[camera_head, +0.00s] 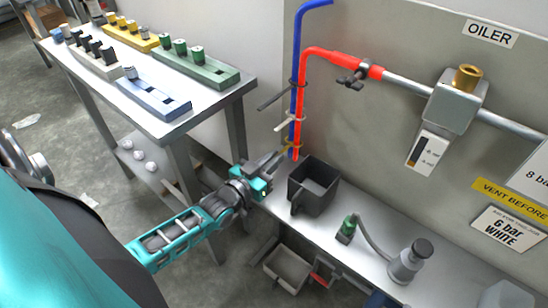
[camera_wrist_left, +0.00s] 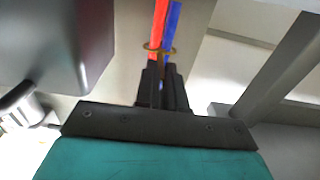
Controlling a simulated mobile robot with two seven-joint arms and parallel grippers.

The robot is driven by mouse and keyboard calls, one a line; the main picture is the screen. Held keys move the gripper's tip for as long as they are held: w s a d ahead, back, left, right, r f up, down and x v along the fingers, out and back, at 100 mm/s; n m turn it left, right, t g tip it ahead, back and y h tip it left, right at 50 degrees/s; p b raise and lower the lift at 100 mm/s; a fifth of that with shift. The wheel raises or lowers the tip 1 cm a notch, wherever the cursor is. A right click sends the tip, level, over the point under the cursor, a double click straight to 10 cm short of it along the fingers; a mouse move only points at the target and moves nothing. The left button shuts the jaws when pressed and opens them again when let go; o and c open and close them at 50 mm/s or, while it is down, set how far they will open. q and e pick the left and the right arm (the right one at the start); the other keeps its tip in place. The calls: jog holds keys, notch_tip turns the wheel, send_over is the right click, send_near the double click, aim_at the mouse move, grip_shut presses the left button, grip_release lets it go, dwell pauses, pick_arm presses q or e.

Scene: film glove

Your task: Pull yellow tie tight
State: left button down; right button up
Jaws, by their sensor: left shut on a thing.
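The yellow tie (camera_head: 289,147) is the lowest of three ties around the red hose (camera_head: 301,95) and the blue hose (camera_head: 294,60). In the left wrist view the yellow tie (camera_wrist_left: 172,50) shows as a loop around both hoses, just beyond the fingertips, with a gap around the hoses. My left gripper (camera_head: 277,159) is beside the hoses, below and left of the loop. In the left wrist view its dark fingers (camera_wrist_left: 162,75) are close together, shut on the tie's tail, which they mostly hide. My right gripper is not in view.
A beige tie (camera_head: 291,119) and a black tie (camera_head: 275,98) sit higher on the hoses. A dark open bin (camera_head: 314,188) stands on the bench right of my gripper. A table with coloured racks (camera_head: 200,70) stands at the left. An oiler (camera_head: 455,100) is on the wall.

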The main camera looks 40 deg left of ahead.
pick_arm(q)
jog(key=s+p, duration=0.2)
jog(key=s, duration=0.2)
jog(key=shift+s+a+r, duration=0.1)
jog(key=shift+s+a, duration=0.05)
jog(key=shift+s, duration=0.35)
jog(key=c, duration=1.2)
grip_release()
jog(key=s+a+p, duration=0.1)
jog(key=s+p, duration=0.1)
jog(key=s, duration=1.1)
jog(key=shift+w, duration=0.15)
